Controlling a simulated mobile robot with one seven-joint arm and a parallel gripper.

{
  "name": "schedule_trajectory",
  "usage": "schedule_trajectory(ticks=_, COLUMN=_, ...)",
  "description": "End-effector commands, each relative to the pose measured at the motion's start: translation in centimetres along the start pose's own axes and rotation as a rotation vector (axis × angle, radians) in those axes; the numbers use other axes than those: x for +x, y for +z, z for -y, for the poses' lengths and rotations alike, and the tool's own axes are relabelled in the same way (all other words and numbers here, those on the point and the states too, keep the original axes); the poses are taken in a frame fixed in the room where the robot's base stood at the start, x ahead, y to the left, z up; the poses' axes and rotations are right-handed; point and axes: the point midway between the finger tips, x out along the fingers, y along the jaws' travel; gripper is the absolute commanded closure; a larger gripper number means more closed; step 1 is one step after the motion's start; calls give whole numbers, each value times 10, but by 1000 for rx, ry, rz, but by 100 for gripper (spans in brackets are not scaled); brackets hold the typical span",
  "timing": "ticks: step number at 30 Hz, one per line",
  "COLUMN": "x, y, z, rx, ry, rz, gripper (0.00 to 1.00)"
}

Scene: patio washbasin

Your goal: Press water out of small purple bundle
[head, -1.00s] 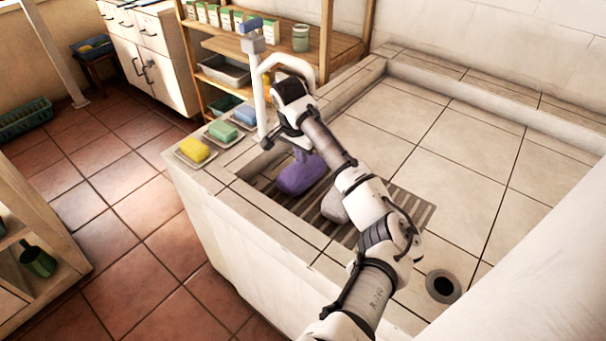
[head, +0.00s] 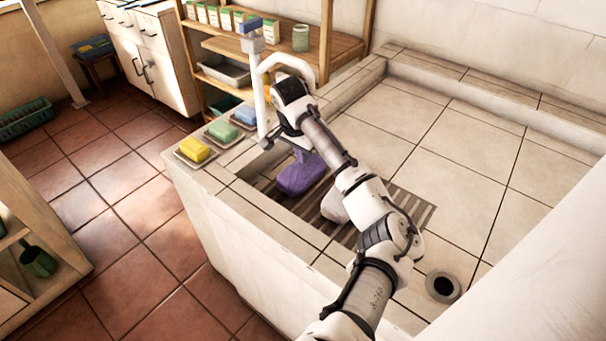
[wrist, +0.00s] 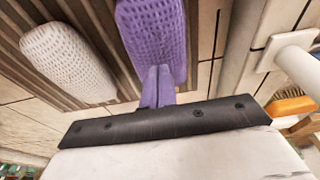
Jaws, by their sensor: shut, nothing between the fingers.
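The small purple bundle (head: 297,178) lies on the slatted rack in the basin, beside a whitish bundle (head: 334,206). In the wrist view the purple bundle (wrist: 152,35) has a woven texture and runs off the top edge. The whitish bundle (wrist: 66,62) lies left of it, apart. My gripper (head: 303,155) points down over the back end of the purple bundle. Its purple-tinted fingers (wrist: 158,72) are shut together, with nothing between them. The tips meet the bundle's surface in the picture; how firmly they press cannot be told.
The slatted rack (head: 412,206) lies in the tiled basin (head: 455,150). A white tap (head: 258,95) stands close beside my gripper. Yellow (head: 195,150), green (head: 221,131) and blue (head: 246,115) blocks sit on dishes along the left ledge. A drain (head: 443,287) is at lower right.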

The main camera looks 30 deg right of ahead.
Motion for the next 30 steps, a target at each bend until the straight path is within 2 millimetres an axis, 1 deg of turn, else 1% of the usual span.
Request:
schedule_trajectory(ticks=5, x=1, y=0, z=0, rx=0, ry=0, rz=0, gripper=100)
schedule_trajectory(ticks=30, x=17, y=4, z=0, rx=0, ry=0, rz=0, gripper=100)
